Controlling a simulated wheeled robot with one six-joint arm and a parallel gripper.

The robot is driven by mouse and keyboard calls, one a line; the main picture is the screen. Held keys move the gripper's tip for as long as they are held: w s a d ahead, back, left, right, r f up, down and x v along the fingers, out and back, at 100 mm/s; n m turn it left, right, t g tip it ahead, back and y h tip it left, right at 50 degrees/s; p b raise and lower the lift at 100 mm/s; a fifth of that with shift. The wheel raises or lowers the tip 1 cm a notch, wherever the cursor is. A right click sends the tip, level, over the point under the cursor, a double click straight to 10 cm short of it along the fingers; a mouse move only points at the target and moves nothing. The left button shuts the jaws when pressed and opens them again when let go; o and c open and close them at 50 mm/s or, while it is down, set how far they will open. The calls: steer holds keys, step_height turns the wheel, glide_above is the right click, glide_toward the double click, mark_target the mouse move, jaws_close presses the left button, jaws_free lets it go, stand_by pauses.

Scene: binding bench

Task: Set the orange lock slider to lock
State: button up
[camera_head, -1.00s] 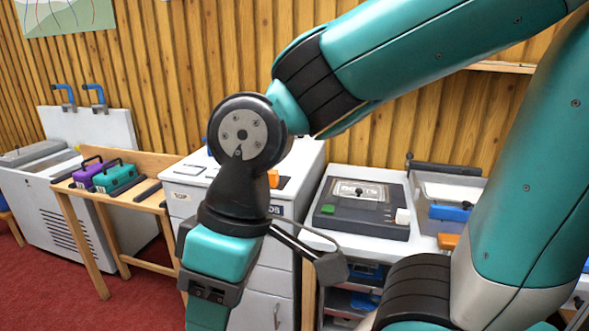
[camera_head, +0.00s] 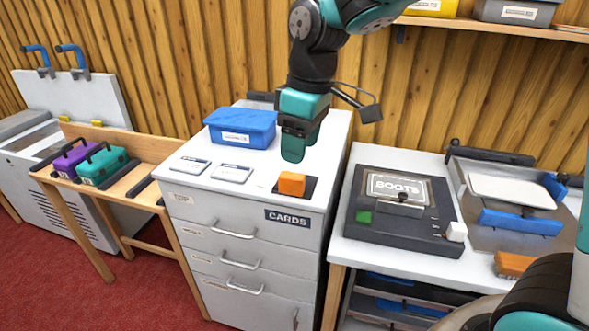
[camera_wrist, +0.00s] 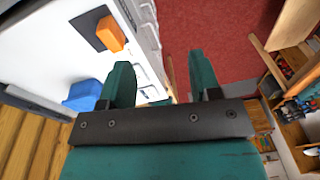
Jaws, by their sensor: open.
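An orange block, which looks like the lock slider (camera_head: 291,184), sits on a dark plate (camera_head: 309,187) at the front right of the white drawer cabinet's top (camera_head: 205,175). Any lock marking is too small to read. The block also shows at upper left in the wrist view (camera_wrist: 110,33). My gripper (camera_head: 303,146) points down above the cabinet top, higher than the orange block and behind it. Its two teal fingers are apart and empty, and they also show in the wrist view (camera_wrist: 162,78).
A blue bin (camera_head: 241,128) and two small labelled plates (camera_head: 232,173) are on the cabinet top, left of my gripper. A dark BOOTS device (camera_head: 395,225) and another orange block (camera_head: 513,264) are on the right bench. Purple and teal boxes (camera_head: 105,165) stand far left.

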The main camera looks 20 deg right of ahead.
steer(key=n+h+p, duration=0.1)
steer(key=h+p, duration=0.1)
glide_above(292, 175)
step_height(292, 175, down, 18)
steer(key=p, duration=0.3)
steer(key=shift+r, duration=0.15)
jaws_close()
steer(key=w+d, duration=0.2)
steer(key=w, duration=0.1)
steer(key=shift+d, duration=0.35)
steer(key=shift+w+a, duration=0.2)
steer(key=shift+a, duration=0.05)
jaws_free()
steer(key=shift+w+d, duration=0.15)
steer(key=shift+d, duration=0.05)
